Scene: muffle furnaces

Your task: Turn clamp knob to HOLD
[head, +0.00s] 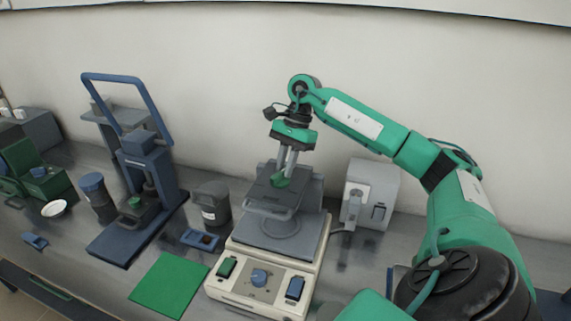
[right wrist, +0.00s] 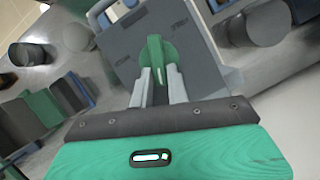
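A green clamp knob (head: 281,180) with a raised grip sits on top of the grey clamp head of a cream bench device (head: 255,297). It also shows in the right wrist view (right wrist: 155,52), and I cannot read any HOLD mark. My right gripper (head: 286,172) points down at the knob. In the right wrist view its two grey fingertips (right wrist: 156,75) lie on either side of the knob's grip, with little gap. Whether they press on it I cannot tell. My left gripper is not in view.
The device's front panel carries a blue dial (head: 260,278), a green switch (head: 227,267) and a blue switch (head: 295,288). A blue press (head: 140,190) and a dark jar (head: 212,203) stand left, a grey box (head: 370,193) right. A green mat (head: 168,285) lies in front.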

